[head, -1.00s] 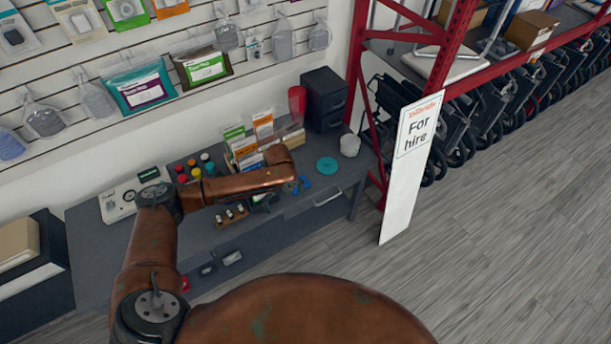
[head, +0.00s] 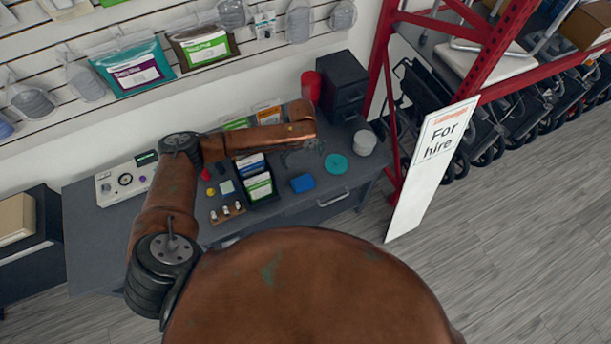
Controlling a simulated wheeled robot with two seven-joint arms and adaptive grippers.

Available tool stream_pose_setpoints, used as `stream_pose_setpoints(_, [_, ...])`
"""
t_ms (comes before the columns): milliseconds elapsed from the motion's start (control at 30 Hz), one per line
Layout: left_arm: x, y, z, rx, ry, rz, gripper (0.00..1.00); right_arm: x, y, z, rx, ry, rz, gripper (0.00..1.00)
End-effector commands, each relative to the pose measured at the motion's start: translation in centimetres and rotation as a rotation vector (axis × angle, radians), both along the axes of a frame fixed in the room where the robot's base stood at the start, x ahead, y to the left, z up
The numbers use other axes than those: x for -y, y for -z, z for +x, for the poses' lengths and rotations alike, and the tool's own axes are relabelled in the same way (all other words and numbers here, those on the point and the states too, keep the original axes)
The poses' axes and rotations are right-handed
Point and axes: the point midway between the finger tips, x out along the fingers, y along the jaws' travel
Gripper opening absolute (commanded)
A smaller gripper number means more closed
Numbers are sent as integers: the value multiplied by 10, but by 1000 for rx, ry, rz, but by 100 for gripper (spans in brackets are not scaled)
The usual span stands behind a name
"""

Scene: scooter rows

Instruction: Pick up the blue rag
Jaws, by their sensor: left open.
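The blue rag (head: 302,183) is a small folded blue pad lying flat on the grey workbench (head: 296,203), near its front edge. My left arm reaches in from the left over the bench. My left gripper (head: 302,155) is dark and hard to make out against the bench; it is open and empty, just beyond the rag in the picture and apart from it. My right gripper is not in view.
A teal disc (head: 337,164) and a white tub (head: 365,142) stand right of the rag. A dark rack of packets (head: 258,186) stands to its left. Black drawers (head: 342,82) and a red cup (head: 311,86) are behind. A "For hire" sign (head: 430,165) stands at right.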

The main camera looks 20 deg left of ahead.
Motion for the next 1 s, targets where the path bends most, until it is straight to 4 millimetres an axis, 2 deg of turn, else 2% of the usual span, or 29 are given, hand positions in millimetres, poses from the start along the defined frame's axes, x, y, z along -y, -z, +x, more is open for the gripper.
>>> stream_pose_setpoints(33, [1,8,-1,-3,1,0,93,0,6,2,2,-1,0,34])
stream_pose_setpoints(200, [0,18,-1,-3,-1,0,93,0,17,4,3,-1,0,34])
stream_pose_setpoints(367, [-1,34,-2,-4,-3,0,93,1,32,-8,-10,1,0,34])
stream_pose_setpoints(500, [-2,54,-2,-7,-4,0,93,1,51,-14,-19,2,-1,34])
stream_pose_setpoints(800, [-2,105,-3,-16,-5,0,93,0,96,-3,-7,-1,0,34])
stream_pose_setpoints(1000, [-2,117,-4,-18,-5,0,93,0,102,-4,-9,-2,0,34])
